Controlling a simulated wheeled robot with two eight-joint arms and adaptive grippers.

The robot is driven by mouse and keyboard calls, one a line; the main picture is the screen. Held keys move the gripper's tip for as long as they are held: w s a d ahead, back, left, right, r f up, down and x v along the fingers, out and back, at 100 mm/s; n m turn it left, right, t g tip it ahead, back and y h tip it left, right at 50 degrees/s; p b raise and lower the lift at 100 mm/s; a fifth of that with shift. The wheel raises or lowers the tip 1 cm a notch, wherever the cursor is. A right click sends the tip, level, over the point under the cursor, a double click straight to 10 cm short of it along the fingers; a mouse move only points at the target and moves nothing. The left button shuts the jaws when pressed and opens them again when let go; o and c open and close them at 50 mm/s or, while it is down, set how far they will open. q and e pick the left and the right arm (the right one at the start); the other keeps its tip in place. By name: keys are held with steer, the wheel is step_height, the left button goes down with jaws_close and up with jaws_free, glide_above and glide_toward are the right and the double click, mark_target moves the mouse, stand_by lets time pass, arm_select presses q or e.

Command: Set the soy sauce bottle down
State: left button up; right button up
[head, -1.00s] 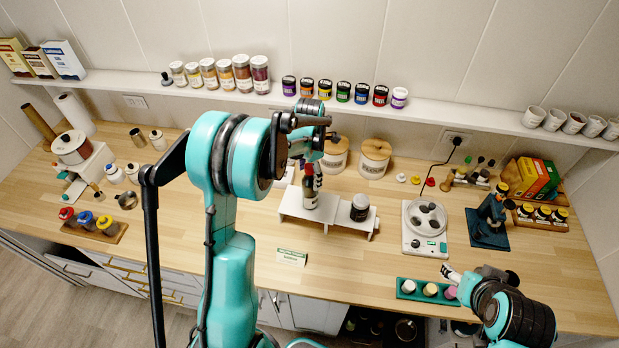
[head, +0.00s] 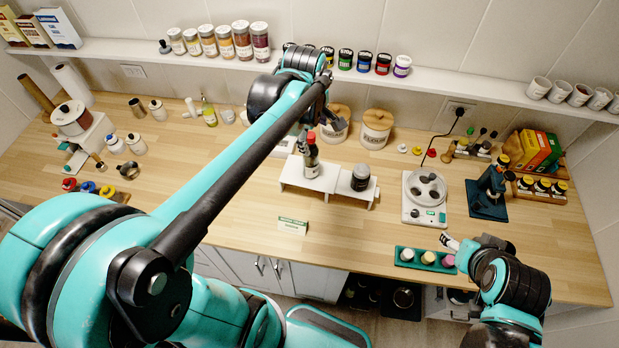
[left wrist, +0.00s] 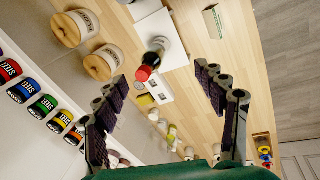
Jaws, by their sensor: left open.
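The soy sauce bottle (head: 312,160), dark with a red cap and pale label, stands upright on the left part of the white riser (head: 293,183). In the left wrist view, the bottle (left wrist: 153,60) shows cap toward me beyond the open fingers. My left gripper (left wrist: 163,80) is open and empty, with clear space between the fingertips and the bottle. In the head view my left arm covers most of that gripper beside the bottle's top. My right gripper (head: 450,241) is low at the right, by the green tray (head: 398,256); its jaw opening is unclear.
A dark jar (head: 360,177) stands on the riser's right part. Two canisters with wooden lids, one of them the flour canister (head: 376,128), stand behind.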

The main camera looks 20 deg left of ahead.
arm_select(q)
steer(key=s+d+f+m+t, duration=0.1)
steer(key=s+d+m+t, duration=0.1)
steer(key=s+m, duration=0.4)
steer(key=s+d+f+m+t, duration=0.1)
steer(key=s+d+m+t, duration=0.1)
steer(key=s+m, duration=0.4)
steer(key=m, duration=0.5)
steer(key=shift+s+d+f, duration=0.15)
steer(key=shift+s+d, duration=0.1)
steer(key=shift+d, duration=0.05)
steer(key=shift+f, duration=0.15)
